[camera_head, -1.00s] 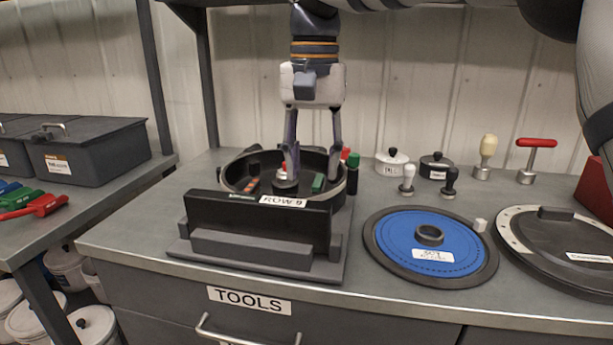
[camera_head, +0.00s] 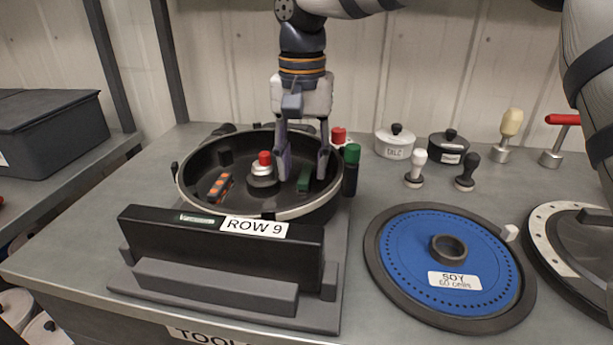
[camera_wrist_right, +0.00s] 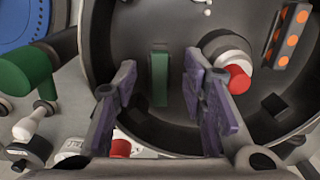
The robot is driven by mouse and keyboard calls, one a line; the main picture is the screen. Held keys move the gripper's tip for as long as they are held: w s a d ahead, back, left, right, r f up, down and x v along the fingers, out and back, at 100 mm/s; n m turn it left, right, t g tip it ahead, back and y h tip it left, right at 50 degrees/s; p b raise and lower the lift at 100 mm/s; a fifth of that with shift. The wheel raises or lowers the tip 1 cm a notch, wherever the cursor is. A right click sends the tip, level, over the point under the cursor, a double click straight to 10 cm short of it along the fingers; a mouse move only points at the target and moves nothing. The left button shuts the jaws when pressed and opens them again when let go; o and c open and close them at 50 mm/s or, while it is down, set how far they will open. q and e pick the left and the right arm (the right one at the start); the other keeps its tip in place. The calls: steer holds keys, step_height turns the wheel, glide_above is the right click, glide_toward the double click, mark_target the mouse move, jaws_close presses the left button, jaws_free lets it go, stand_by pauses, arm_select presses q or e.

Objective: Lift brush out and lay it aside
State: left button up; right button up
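The round black seed meter bowl (camera_head: 190,190) stands open behind the "ROW 9" block. Inside it a green upright piece (camera_head: 304,180), probably the brush, sits near the right wall. My right gripper (camera_head: 303,168) points down into the bowl, open, with its purple-padded fingers on either side of the green piece. In the right wrist view the green piece (camera_wrist_right: 159,80) shows between the spread fingers (camera_wrist_right: 160,90), with gaps on both sides. A hub with a red knob (camera_head: 265,160) stands left of the gripper. My left gripper is not in view.
An orange-dotted strip (camera_head: 220,188) lies in the bowl's left. The blue seed disc (camera_head: 405,255) lies to the right. The bench (camera_head: 55,230) left of the meter is clear.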

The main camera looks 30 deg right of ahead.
step_height(320, 180, down, 2)
steer(key=shift+f, duration=0.25)
jaws_close()
steer(key=shift+r, duration=0.1)
steer(key=shift+r, duration=0.4)
steer(key=r, duration=0.3)
steer(key=shift+s+a+r, duration=0.1)
steer(key=shift+s+r, duration=0.1)
steer(key=shift+s, duration=0.1)
steer(key=s+a+r, duration=0.5)
steer(key=s+r, duration=0.3)
steer(key=s, duration=0.4)
steer(key=shift+s+a+r+p, duration=0.15)
steer(key=shift+s+r+p, duration=0.05)
steer(key=shift+r+p, duration=0.15)
